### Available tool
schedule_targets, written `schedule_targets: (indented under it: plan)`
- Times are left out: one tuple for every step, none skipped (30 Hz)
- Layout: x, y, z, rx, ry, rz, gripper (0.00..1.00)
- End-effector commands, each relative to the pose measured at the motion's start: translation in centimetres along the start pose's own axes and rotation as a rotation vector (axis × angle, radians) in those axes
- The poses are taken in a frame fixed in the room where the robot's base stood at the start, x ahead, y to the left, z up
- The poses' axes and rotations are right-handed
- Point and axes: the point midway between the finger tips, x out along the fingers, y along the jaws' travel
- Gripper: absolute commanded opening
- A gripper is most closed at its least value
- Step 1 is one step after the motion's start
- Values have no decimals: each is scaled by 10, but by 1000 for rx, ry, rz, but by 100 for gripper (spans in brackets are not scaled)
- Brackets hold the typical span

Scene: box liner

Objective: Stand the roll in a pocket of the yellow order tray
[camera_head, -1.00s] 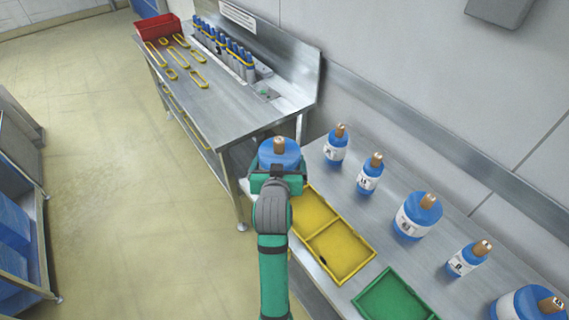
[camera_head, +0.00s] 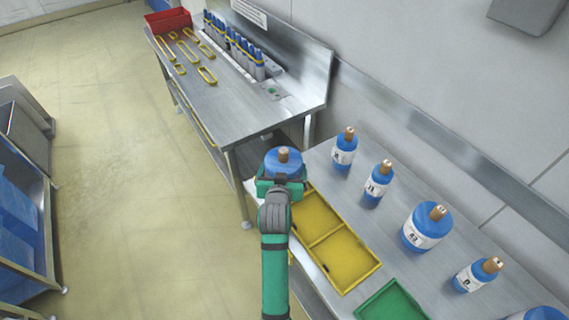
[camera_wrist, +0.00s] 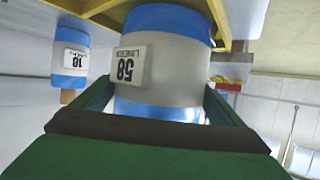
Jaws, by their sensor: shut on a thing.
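My gripper (camera_head: 281,181) is shut on a blue and white roll (camera_head: 284,159) with a brown core end showing on top. The roll stands upright at the far end of the yellow order tray (camera_head: 345,292). In the wrist view, which looks upside down, the roll (camera_wrist: 160,70) fills the middle and its label reads 58. Yellow tray walls (camera_wrist: 95,8) show on either side of its lower end. I cannot tell whether it rests on the pocket floor. The two nearer tray pockets in the head view are empty.
Several other blue and white rolls (camera_head: 427,227) stand along the table right of the tray. A green tray (camera_head: 393,302) lies nearer. Beyond is a steel bench (camera_head: 225,110) with yellow loops, a red bin (camera_head: 168,20) and a row of bottle-like items.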

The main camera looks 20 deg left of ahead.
Motion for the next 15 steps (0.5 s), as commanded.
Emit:
schedule_targets:
  plan:
    - [0,2,-2,1,8,2,30]
    - [0,2,-1,2,8,3,30]
    - [0,4,-1,2,9,4,30]
    - [0,4,-1,3,9,5,30]
    - [0,4,-1,3,10,5,30]
    - [0,4,-1,3,10,5,30]
    - [0,4,-1,3,10,5,30]
    - [0,4,-1,2,10,4,30]
    - [0,3,-1,2,10,3,30]
    - [0,2,-1,2,10,3,30]
    - [1,2,-1,1,9,2,30]
    - [1,1,0,1,9,1,30]
    - [1,0,1,0,9,0,30]
    - [1,0,1,0,9,0,30]
    - [2,0,2,0,9,0,30]
